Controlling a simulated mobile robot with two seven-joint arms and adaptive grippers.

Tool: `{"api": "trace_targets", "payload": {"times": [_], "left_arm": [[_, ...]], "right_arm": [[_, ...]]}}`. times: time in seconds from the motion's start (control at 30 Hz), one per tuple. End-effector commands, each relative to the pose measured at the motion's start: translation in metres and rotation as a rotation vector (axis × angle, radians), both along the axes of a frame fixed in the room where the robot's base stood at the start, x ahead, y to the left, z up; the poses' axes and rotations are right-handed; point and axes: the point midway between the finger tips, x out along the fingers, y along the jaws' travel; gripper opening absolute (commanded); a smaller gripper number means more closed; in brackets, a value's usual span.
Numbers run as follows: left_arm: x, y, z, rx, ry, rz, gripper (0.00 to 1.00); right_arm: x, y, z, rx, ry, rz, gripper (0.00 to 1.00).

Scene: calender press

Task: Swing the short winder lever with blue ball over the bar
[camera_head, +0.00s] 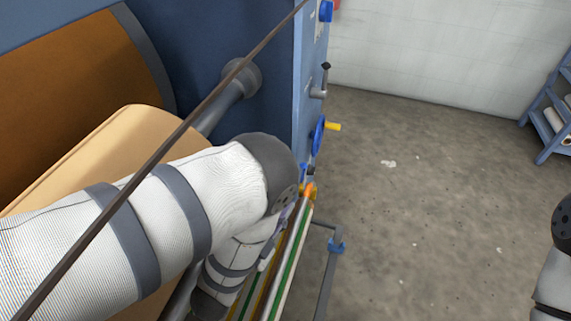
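A small blue part (303,171) shows low on the front edge of the blue machine, just past my left elbow. I cannot tell whether it is the ball of the short winder lever. A thin dark bar (150,168) runs diagonally across the view, in front of my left arm (215,190). That arm comes in from the left, bends at its dark elbow and folds back down. Its gripper is not visible. Only part of my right arm (562,225) shows at the right edge, without its gripper.
A blue handwheel (318,135) with a yellow handle and a grey lever with a black knob (320,88) stick out from the machine. A tan roll (95,155) lies left. A grey rail (327,285) stands below. A blue rack (552,120) is far right. The floor between is clear.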

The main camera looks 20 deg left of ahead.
Motion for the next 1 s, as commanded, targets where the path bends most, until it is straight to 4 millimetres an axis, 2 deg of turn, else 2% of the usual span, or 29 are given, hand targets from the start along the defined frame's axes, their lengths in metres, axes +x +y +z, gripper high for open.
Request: {"api": "trace_targets", "payload": {"times": [0.13, 0.4, 0.5, 0.67, 0.9, 0.93, 1.0], "left_arm": [[0.018, -0.003, 0.005, 0.008, -0.023, 0.002, 0.33], [0.085, -0.016, 0.002, 0.005, -0.017, 0.001, 0.33], [0.103, -0.019, 0.002, 0.004, -0.016, 0.000, 0.33], [0.117, -0.022, 0.003, 0.004, -0.015, 0.001, 0.33], [0.119, -0.022, 0.004, 0.004, -0.015, 0.001, 0.33], [0.119, -0.022, 0.004, 0.004, -0.015, 0.001, 0.28], [0.119, -0.022, 0.004, 0.004, -0.015, 0.001, 0.12]], "right_arm": [[-0.001, 0.000, -0.001, -0.001, 0.003, 0.000, 0.40], [-0.007, 0.000, -0.007, -0.001, 0.023, 0.000, 0.40], [-0.009, 0.000, -0.010, 0.000, 0.030, 0.001, 0.40], [-0.010, 0.000, -0.011, 0.000, 0.034, 0.001, 0.40], [-0.010, 0.000, -0.011, 0.000, 0.033, 0.001, 0.40], [-0.010, 0.000, -0.011, 0.000, 0.033, 0.001, 0.40], [-0.010, 0.000, -0.011, 0.000, 0.033, 0.001, 0.40]]}}
